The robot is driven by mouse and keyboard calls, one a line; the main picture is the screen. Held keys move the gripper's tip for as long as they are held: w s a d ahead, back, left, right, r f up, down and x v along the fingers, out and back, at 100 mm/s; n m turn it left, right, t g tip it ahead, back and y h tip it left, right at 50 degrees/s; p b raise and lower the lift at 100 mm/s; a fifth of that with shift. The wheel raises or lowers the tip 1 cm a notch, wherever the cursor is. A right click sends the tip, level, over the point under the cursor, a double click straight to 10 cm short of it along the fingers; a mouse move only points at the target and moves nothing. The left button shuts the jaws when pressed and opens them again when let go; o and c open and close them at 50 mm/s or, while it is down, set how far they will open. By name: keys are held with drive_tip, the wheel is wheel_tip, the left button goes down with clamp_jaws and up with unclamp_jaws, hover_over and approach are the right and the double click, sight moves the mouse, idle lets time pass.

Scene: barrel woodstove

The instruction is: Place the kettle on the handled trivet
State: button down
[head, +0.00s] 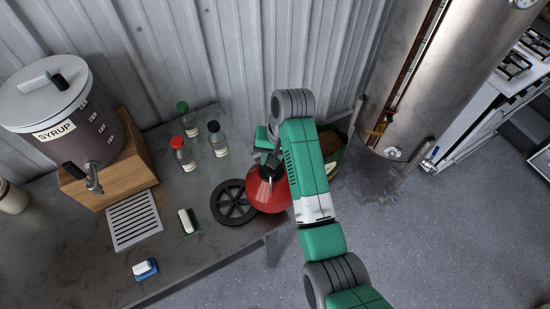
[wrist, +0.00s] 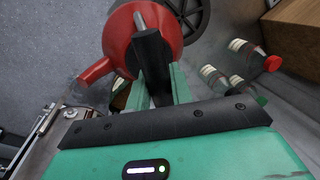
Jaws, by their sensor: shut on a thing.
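A red kettle (head: 266,190) with a black handle is at the table's right end, partly hidden by my arm. In the wrist view the kettle (wrist: 118,32) has its spout pointing lower left. My gripper (wrist: 158,85) is shut on its black handle (wrist: 150,55); in the head view the fingers are mostly hidden. A round black spoked trivet (head: 233,203) lies flat on the table just left of the kettle, which overlaps its right edge in the picture. The trivet (wrist: 192,18) also shows behind the kettle in the wrist view. I see no handle on it. The kettle's height is unclear.
Several small bottles (head: 183,153) stand behind the trivet. A syrup dispenser (head: 80,125) on a wooden block (head: 125,165), a slotted grate (head: 134,220) and two brushes (head: 188,221) are to the left. A large metal cylinder (head: 420,70) stands at right. The front table is mostly clear.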

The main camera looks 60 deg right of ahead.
drive_tip(key=w+a+f+p, duration=0.1)
drive_tip(key=w+a+f, duration=0.3)
drive_tip(key=w+a, duration=0.3)
drive_tip(key=shift+w+a+f+p, duration=0.25)
drive_tip(key=shift+w+p, duration=0.15)
drive_tip(key=shift+w, duration=1.25)
drive_tip(key=c, duration=1.2)
unclamp_jaws()
drive_tip(key=shift+f, duration=0.1)
drive_tip(key=shift+c, duration=0.2)
drive_tip(key=v, duration=1.2)
drive_tip(key=shift+w, duration=0.1)
